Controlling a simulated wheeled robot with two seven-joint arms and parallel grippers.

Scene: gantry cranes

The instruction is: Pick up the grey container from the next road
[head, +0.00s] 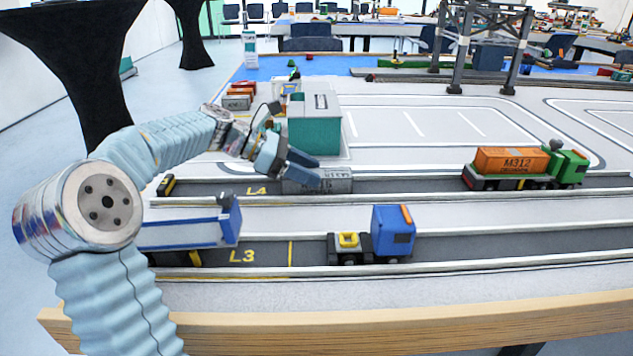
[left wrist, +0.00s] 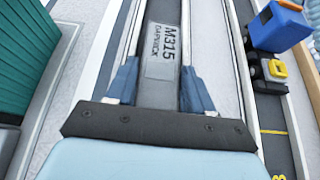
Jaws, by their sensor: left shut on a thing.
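The grey container (head: 328,181), with dark lettering on it, is at the L4 road, in front of the green-walled building. In the left wrist view it (left wrist: 162,58) shows an M315 label and lies lengthwise between the fingers. My left gripper (head: 304,170) reaches in from the left and is shut on the grey container; its blue fingers (left wrist: 158,88) are on either side of it. The left end of the container is partly hidden by the fingers. I cannot tell whether it rests on the road or is slightly raised. My right gripper is not in view.
The green-walled building (head: 314,125) stands close behind the gripper. A green truck with an orange container (head: 510,160) is on L4 at right. A blue-cab truck (head: 392,232) stands on L3. Stacked containers (head: 238,97) are behind left. A gantry (head: 485,40) stands back right.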

